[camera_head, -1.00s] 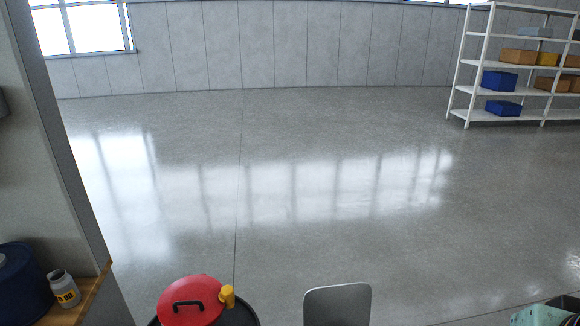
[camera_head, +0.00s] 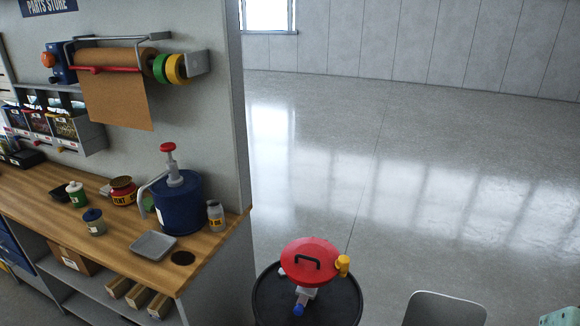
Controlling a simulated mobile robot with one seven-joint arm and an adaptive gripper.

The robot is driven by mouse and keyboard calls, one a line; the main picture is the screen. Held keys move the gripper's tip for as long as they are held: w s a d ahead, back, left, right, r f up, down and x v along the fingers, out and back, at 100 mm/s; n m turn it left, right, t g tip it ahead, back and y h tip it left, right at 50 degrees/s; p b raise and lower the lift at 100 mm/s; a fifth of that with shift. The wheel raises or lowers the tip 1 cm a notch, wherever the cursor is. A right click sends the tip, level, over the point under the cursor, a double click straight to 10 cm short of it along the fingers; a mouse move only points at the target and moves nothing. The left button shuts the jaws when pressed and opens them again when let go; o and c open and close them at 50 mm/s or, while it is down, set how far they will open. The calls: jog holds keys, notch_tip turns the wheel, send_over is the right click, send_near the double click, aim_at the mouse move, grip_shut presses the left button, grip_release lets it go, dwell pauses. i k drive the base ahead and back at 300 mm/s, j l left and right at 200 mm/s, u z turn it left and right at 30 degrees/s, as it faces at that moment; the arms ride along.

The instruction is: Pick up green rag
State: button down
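I cannot make out a green rag for sure. A small bit of green (camera_head: 148,203) shows beside the blue pump can (camera_head: 181,207) on the wooden workbench (camera_head: 212,243), partly hidden by it; I cannot tell what it is. A pale green thing (camera_head: 562,317) is cut off at the bottom right corner, also unclear. My gripper is not in view.
The bench also holds a grey tray (camera_head: 153,246), a red jar (camera_head: 122,191), a green-and-white bottle (camera_head: 76,194) and a small labelled jar (camera_head: 215,215). A red-lidded black drum (camera_head: 262,297) and grey chair back (camera_head: 444,309) stand right of it. Open floor lies beyond.

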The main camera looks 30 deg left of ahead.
aim_at(147, 202)
jog(key=u, duration=2.25)
jog(key=z, duration=0.35)
jog(key=i+j+z, duration=0.2)
jog(key=z, duration=0.15)
jog(key=i+j+z, duration=0.2)
jog(key=j+z, duration=0.15)
jog(key=i+j+z, duration=0.15)
jog(key=j, duration=0.25)
jog(key=i+j+z, duration=0.15)
jog(key=j, duration=0.2)
jog(key=i+j, duration=0.1)
jog(key=j, duration=0.4)
jog(key=i+j+z, duration=0.1)
jog(key=j, duration=0.45)
jog(key=i+j, duration=0.15)
jog(key=j, duration=0.35)
jog(key=z, duration=0.05)
